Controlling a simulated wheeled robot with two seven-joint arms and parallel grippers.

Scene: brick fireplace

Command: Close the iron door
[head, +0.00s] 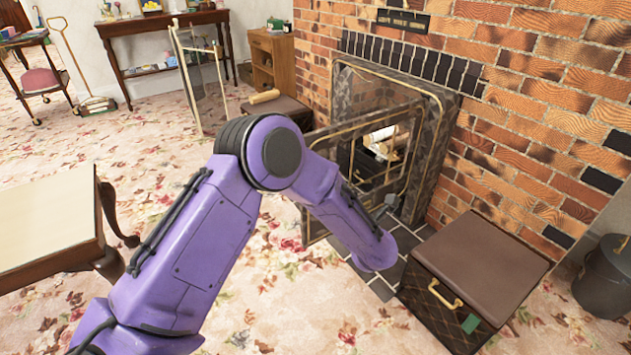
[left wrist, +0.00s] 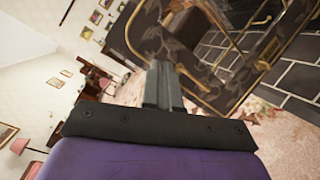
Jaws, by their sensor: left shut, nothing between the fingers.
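The iron door (head: 375,165) is a dark panel with brass-coloured trim. It stands swung open, out from the fireplace surround (head: 432,150) in the brick wall. My left arm reaches across in front of it and hides part of its lower area. My left gripper (head: 388,205) is beside the door, its small grey fingers partly hidden by the wrist. In the left wrist view, the fingers (left wrist: 163,85) are shut and empty, close to the dark patterned door (left wrist: 150,35); I cannot tell whether they touch it. My right gripper is out of view.
A brown-topped box (head: 480,262) with a brass handle stands right of the hearth tiles (head: 405,240). A dark bucket (head: 607,275) is at far right. A wooden-edged table (head: 50,220) is at left. A glass-panelled screen (head: 203,85) stands behind. Floral carpet lies clear between.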

